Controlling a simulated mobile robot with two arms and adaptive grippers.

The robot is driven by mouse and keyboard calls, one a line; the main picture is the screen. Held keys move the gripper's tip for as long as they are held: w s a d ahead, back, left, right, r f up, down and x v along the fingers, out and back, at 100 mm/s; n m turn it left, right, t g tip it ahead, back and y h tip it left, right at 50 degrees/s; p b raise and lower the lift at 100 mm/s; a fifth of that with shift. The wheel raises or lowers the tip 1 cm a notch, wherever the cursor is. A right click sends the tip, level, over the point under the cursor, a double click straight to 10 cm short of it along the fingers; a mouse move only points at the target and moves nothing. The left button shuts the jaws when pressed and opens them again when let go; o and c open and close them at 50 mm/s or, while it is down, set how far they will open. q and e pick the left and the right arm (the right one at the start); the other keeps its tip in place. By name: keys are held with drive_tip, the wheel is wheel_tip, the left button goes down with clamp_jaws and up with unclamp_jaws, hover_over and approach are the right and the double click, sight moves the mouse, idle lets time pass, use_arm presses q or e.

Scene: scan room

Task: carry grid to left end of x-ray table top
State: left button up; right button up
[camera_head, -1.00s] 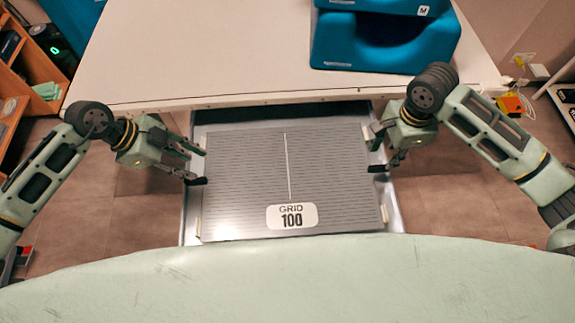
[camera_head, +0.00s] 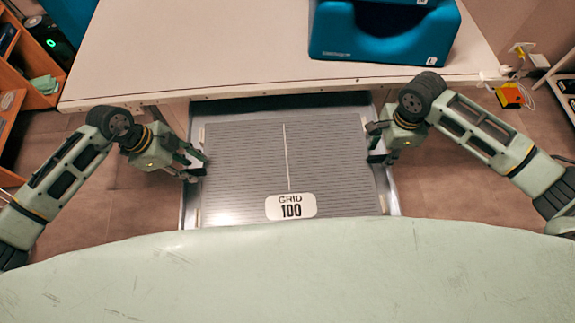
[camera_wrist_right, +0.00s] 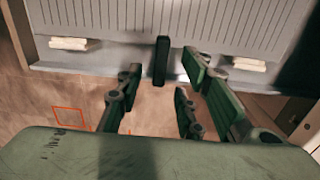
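The grid (camera_head: 245,170) is a flat grey ribbed panel with a white centre line and a "GRID 100" label. It lies in a metal tray (camera_head: 188,205) pulled out below the front edge of the x-ray table top (camera_head: 200,50). My left gripper (camera_head: 196,166) is at the grid's left edge, its fingers apart. My right gripper (camera_head: 375,143) is at the right edge, its fingers also apart. The right wrist view shows the right fingers (camera_wrist_right: 162,80) close to the grid's edge (camera_wrist_right: 200,30); whether they touch it is unclear.
Blue foam cushions (camera_head: 385,35) sit on the table top at the back right. The table top's left part is bare. A wooden shelf (camera_head: 30,70) stands at far left. A yellow-orange box (camera_head: 510,95) lies on the floor at right. My pale green body fills the bottom.

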use_arm(q)
drive_tip(key=shift+d+f, duration=0.25)
drive_tip(key=shift+f, duration=0.4)
use_arm(e)
drive_tip(key=shift+f, duration=0.7)
use_arm(q)
drive_tip(key=shift+c, duration=0.4)
use_arm(e)
drive_tip(key=shift+c, duration=0.4)
use_arm(q)
clamp_jaws()
use_arm(e)
clamp_jaws()
use_arm(q)
drive_tip(key=shift+w+r, duration=0.1)
use_arm(e)
drive_tip(key=shift+w+r, duration=0.1)
